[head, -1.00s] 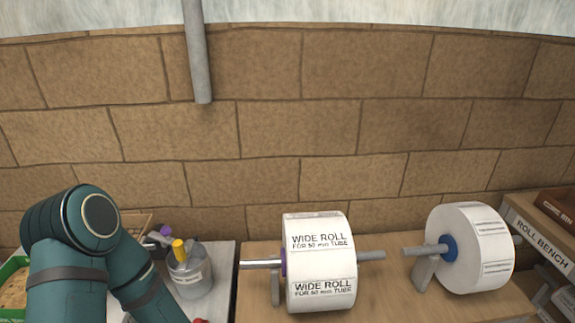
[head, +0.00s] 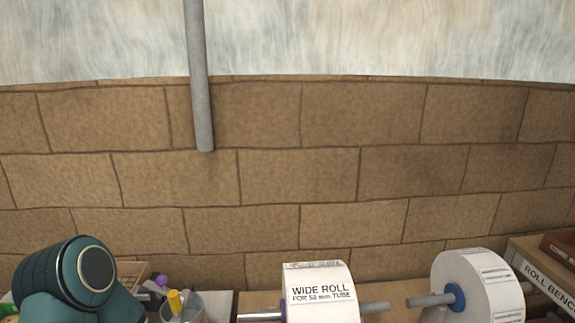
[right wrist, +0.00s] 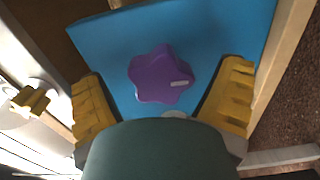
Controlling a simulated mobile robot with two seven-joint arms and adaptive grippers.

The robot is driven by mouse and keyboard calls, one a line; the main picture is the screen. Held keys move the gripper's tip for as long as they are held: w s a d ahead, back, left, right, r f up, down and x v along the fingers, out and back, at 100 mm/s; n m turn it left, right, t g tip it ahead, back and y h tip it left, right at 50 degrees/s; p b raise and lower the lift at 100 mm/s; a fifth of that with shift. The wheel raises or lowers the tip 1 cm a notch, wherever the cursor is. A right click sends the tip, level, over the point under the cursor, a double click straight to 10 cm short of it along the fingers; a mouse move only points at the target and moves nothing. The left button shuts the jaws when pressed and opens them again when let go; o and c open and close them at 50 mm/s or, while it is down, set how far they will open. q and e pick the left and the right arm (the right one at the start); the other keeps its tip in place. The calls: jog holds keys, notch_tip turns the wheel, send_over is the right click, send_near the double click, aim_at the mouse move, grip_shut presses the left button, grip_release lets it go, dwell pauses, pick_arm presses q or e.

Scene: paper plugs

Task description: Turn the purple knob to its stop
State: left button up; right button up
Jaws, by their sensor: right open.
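The purple knob (right wrist: 160,75) is star-shaped, with a small pale mark on one lobe. It sits on a blue panel (right wrist: 222,40) in the right wrist view. My right gripper (right wrist: 165,92) is open, with a yellow finger on each side of the knob and gaps between them and it. I cannot tell how far the fingertips are from the panel. The knob does not show clearly in the head view. A teal arm of mine is at the lower left of the head view, but no gripper shows there.
A wide paper roll (head: 318,291) and a second roll (head: 478,285) are on rods over the roll bench (head: 547,288). A grey pipe (head: 200,90) hangs before the brick wall. A jar with a yellow-handled tool (head: 174,301) stands at lower left.

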jog(key=shift+s, duration=0.15)
jog(key=s, duration=0.3)
jog(key=shift+s+d, duration=0.15)
jog(key=shift+s, duration=0.2)
dwell(0.4)
jog(key=m, duration=1.2)
jog(key=shift+w, duration=2)
